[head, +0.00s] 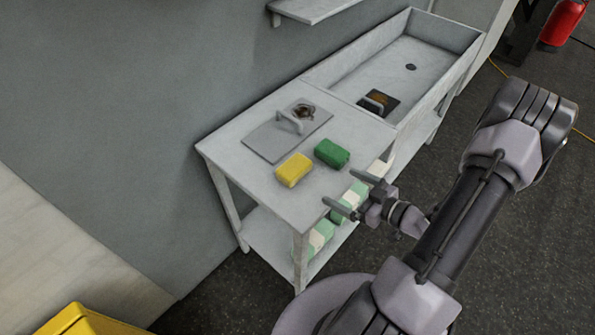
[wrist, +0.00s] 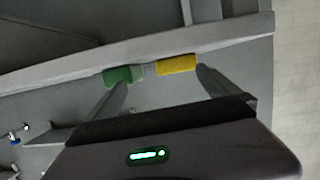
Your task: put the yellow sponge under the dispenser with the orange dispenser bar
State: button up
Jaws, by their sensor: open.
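The yellow sponge (head: 293,170) lies flat on the white table, near its front left part. It also shows in the wrist view (wrist: 176,64), just beyond the right fingertip. My gripper (head: 340,187) is open and empty, in front of the table's near edge and apart from the sponge. In the wrist view the fingers (wrist: 163,80) stand wide apart, with the sponges beyond them. A dispenser with an orange bar cannot be made out in either view. A dark plate with a brownish patch (head: 378,102) and a small brown item (head: 303,110) are too small to identify.
A green sponge (head: 332,153) lies just right of the yellow one. A grey plate with a handle (head: 268,142) lies behind them. A sink basin (head: 400,65) adjoins the table. Green and white packs (head: 322,232) fill part of the lower shelf. A wall shelf (head: 305,12) juts out above.

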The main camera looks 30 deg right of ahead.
jog(key=s+a+t, duration=0.1)
jog(key=s+a, duration=0.1)
jog(key=b, duration=0.3)
send_near(294, 169)
jog(key=shift+y, duration=0.3)
jog(key=w+f, duration=0.2)
jog(key=w, duration=0.1)
jog(key=w+f, duration=0.1)
jog(key=w, duration=0.1)
jog(key=shift+w+a+f, duration=0.1)
jog(key=shift+f, duration=0.15)
jog(key=x, duration=0.2)
jog(key=b+x, duration=0.1)
jog(key=r+b+x, duration=0.1)
jog(key=x, duration=0.1)
jog(key=shift+w+a+f, duration=0.15)
jog(key=shift+w+a, duration=0.15)
jog(key=shift+w, duration=0.05)
jog(key=c, duration=1.2)
